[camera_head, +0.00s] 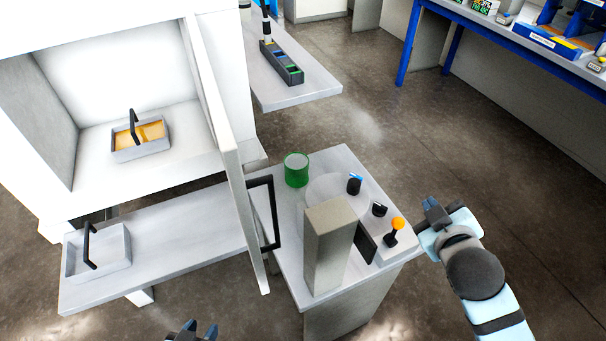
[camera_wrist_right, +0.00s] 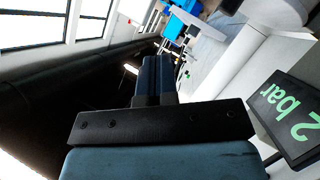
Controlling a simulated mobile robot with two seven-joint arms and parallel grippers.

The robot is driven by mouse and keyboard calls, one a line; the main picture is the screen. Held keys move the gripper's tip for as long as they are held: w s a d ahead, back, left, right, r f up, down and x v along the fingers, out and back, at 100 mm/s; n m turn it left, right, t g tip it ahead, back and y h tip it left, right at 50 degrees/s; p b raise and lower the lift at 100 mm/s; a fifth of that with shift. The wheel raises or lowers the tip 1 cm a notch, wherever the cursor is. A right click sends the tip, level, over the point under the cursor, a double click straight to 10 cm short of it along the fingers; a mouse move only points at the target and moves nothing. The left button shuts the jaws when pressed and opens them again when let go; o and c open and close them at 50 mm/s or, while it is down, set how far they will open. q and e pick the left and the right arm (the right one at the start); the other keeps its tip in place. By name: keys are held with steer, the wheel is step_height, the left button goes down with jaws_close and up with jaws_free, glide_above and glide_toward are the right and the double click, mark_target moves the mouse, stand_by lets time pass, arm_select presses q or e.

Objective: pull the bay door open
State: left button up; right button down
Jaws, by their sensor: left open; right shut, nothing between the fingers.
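The bay door (camera_head: 222,120) is a white panel, seen nearly edge-on. It stands swung out from the front of the white cabinet, and the bay interior (camera_head: 100,75) is exposed. Its black bar handle (camera_head: 277,212) is on the right face. My left gripper (camera_head: 195,330) shows only its fingertips at the bottom edge, open, apart from the door and handle. My right gripper (camera_head: 436,208) is right of the small grey table, away from the handle; it is shut and empty. Its closed fingers also show in the right wrist view (camera_wrist_right: 153,78).
A handled tray with orange content (camera_head: 155,143) sits in the bay; another tray (camera_head: 97,253) is on the lower shelf (camera_head: 180,235). The small table (camera_head: 335,165) carries a green cup (camera_head: 296,170), a grey box (camera_head: 328,240) and controls. A "2 bar" display (camera_wrist_right: 290,115) is near my right gripper.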

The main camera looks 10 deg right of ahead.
steer(key=w+a+r+n+t+y, duration=0.3)
steer(key=r+n+t+y, duration=0.1)
steer(key=r+n+y, duration=0.4)
steer(key=w+a+r+n+t+y, duration=0.2)
steer(key=a+r+n+t+y, duration=0.25)
steer(key=r+n, duration=0.55)
steer(key=s+a+f+n+g+y+p, duration=0.1)
steer(key=s+a+f+n+g+y, duration=0.1)
steer(key=a+n+g, duration=0.7)
steer(key=s+a+f+n+g+y+p, duration=0.2)
steer(key=a+n+g, duration=0.7)
steer(key=n+g, duration=0.5)
steer(key=shift+a+f+n+y, duration=0.4)
steer(key=shift+f+n, duration=0.5)
steer(key=shift+n, duration=2.6)
steer(key=shift+g, duration=0.25)
steer(key=shift+s, duration=0.1)
